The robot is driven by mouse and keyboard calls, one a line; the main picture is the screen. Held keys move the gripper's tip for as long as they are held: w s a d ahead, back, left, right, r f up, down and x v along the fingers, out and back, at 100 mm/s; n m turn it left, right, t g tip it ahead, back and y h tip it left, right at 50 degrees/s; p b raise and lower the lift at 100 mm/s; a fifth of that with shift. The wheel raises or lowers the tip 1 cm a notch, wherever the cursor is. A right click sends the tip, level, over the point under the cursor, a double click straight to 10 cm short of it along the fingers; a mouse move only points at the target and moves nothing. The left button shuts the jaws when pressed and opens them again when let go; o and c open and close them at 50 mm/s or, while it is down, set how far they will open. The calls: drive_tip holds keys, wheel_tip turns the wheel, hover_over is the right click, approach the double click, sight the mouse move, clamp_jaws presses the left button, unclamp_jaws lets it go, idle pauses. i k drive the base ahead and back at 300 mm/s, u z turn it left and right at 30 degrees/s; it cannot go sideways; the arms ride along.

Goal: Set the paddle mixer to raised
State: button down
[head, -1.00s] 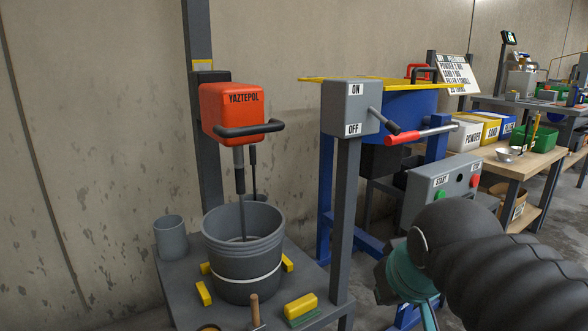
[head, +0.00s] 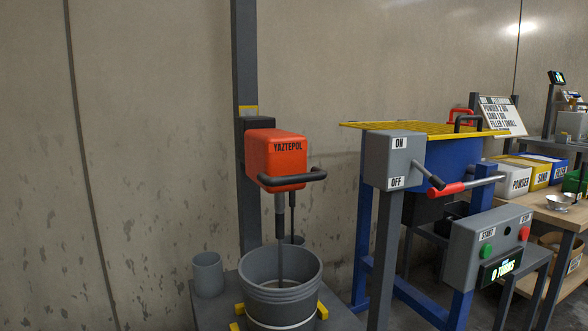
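The paddle mixer (head: 275,158) is an orange-red box marked YAZTEPOL with a black bar handle (head: 293,179) across its front. It sits on a grey upright column (head: 245,75), just below a yellow mark (head: 248,110). Its grey shaft runs down into a grey bucket (head: 280,280); the shaft's lower end is hidden inside. My gripper is not in this view.
A grey ON/OFF switch box (head: 391,160) with a lever stands on a post right of the mixer. A START control panel (head: 490,240) and a blue machine (head: 440,175) are further right. A grey cup (head: 207,274) stands left of the bucket.

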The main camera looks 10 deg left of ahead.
sight(276, 159)
drive_tip(key=z, duration=1.5)
drive_tip(key=k, duration=0.75)
drive_tip(key=u, duration=0.95)
drive_tip(key=i, duration=0.5)
